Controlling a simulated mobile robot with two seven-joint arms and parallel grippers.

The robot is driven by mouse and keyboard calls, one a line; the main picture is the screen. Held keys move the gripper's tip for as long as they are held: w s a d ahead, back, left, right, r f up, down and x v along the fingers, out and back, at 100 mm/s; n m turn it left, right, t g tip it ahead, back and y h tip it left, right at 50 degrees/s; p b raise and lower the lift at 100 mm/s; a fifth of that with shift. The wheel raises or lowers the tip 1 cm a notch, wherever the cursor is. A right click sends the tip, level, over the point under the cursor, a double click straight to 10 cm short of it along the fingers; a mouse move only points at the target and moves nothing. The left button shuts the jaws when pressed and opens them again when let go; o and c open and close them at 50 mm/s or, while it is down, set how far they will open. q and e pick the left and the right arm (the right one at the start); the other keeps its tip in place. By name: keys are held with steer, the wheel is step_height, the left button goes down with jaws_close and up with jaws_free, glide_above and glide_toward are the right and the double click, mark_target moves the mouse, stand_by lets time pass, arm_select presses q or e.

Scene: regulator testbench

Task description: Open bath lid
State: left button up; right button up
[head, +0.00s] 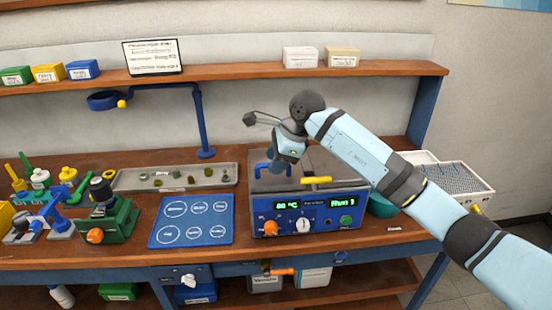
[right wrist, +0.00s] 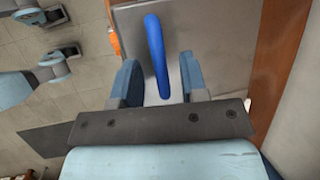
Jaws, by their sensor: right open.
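The bath (head: 308,215) is a blue box with a grey metal top, a lit front panel and knobs, standing on the bench right of centre. A yellow handle (head: 316,180) lies at its top front edge. A blue handle (head: 272,156) stands at the left of its top. My right gripper (head: 284,163) is over the left part of the bath, close to the blue handle. In the right wrist view the jaws (right wrist: 161,80) are open, with the blue handle (right wrist: 156,50) between them and a gap on each side. The lid looks shut, though my arm hides part of it. My left gripper is not in view.
A blue mat (head: 192,220) with marked circles lies left of the bath, and a tray (head: 175,177) of small parts lies behind it. A blue stand (head: 203,120) rises behind the tray. A teal bowl (head: 382,205) and a white basket (head: 462,183) are at the right. A shelf (head: 230,73) runs above.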

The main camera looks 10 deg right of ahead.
jaws_close()
